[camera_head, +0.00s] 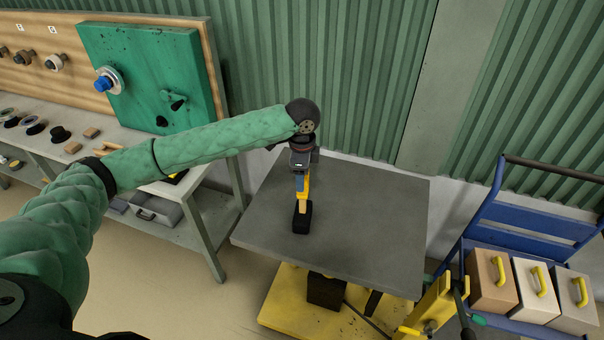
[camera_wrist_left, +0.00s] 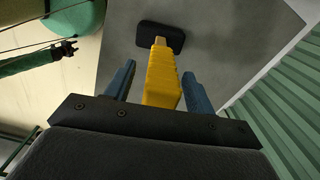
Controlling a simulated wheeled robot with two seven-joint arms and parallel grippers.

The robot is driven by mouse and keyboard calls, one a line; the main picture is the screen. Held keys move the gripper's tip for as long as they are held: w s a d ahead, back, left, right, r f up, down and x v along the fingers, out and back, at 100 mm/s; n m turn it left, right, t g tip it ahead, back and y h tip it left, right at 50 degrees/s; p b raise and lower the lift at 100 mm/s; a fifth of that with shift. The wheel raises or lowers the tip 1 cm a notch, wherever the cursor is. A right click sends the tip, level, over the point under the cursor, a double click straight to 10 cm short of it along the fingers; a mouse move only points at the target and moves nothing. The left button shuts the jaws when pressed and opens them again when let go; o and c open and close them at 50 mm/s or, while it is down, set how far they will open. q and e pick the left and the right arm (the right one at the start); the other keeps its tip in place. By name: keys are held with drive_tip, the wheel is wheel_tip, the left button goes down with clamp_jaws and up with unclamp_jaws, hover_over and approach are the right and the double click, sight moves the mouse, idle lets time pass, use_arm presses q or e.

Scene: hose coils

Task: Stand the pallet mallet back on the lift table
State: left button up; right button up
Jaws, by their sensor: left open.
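The pallet mallet has a yellow handle and a black block head (camera_head: 301,218). It stands head down on the grey lift table (camera_head: 375,215), with its handle pointing up. In the left wrist view the yellow handle (camera_wrist_left: 162,75) runs between my blue fingers, and the black head (camera_wrist_left: 160,37) rests on the grey top beyond them. My left gripper (camera_head: 301,184) is over the mallet, open, with one finger on each side of the handle. Gaps show between handle and fingers in the left wrist view (camera_wrist_left: 160,88). My right gripper is not in view.
A workbench (camera_head: 205,232) with a green board (camera_head: 150,75) stands at the left. A blue trolley (camera_head: 512,215) with several handled boxes stands at the right. A green corrugated wall (camera_head: 320,60) is behind the table. The tabletop right of the mallet is clear.

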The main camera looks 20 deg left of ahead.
use_arm(q)
drive_tip(key=shift+r, duration=0.15)
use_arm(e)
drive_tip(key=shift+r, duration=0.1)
use_arm(q)
drive_tip(key=shift+r+p, duration=1.3)
drive_tip(key=shift+p, duration=0.05)
drive_tip(key=shift+r+p, duration=0.8)
drive_tip(key=shift+r, duration=1.8)
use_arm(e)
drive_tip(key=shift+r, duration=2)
use_arm(q)
wheel_tip(320, 180, up, 8)
drive_tip(key=b, duration=0.4)
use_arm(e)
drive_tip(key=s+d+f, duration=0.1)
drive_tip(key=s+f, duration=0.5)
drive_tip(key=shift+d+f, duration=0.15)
